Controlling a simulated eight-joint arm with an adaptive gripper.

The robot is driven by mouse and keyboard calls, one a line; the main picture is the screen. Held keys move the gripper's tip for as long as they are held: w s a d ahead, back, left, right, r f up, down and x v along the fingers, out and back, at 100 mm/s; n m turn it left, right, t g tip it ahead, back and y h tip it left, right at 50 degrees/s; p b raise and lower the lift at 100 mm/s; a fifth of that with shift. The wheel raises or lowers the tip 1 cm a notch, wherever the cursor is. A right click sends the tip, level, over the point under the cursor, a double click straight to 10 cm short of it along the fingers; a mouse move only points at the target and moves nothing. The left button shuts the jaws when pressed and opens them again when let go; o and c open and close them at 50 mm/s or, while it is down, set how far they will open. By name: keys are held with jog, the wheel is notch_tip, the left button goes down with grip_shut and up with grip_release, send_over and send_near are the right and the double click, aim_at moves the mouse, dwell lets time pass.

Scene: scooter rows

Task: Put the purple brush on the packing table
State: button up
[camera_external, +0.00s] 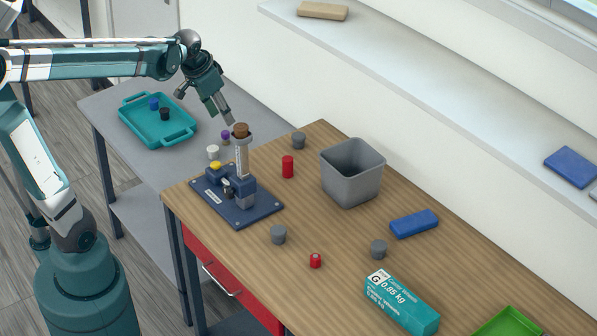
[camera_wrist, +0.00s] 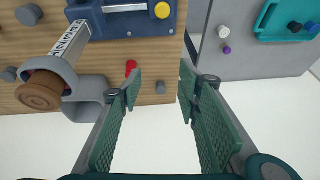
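A small purple object (camera_external: 225,135), the only purple thing I see, stands on the grey table, near a white cylinder (camera_external: 213,152). It also shows in the wrist view (camera_wrist: 227,50); it is too small to make out as a brush. Which table is the packing table is not marked: there is a grey table (camera_external: 158,163) and a wooden-topped table (camera_external: 335,238). My gripper (camera_external: 226,119) is raised and tilted down, above the area where the two tables meet. In the wrist view (camera_wrist: 160,84) its fingers are apart with nothing between them.
A tall device on a blue base (camera_external: 262,211) with a brown top (camera_external: 240,130) stands close to my gripper. A grey bin (camera_external: 352,181), red cylinder (camera_external: 288,167), grey cylinders and a teal box (camera_external: 401,303) stand on the wooden table. A teal tray (camera_external: 137,125) lies on the grey table.

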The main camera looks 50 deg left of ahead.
jog(key=s+d+f+t, duration=0.2)
jog(key=s+d, duration=0.8)
jog(key=s, duration=0.5)
jog(key=shift+s+d+f+n+t+h, duration=0.15)
jog(key=shift+s+f+n+t+h, duration=0.15)
jog(key=shift+h, duration=0.1)
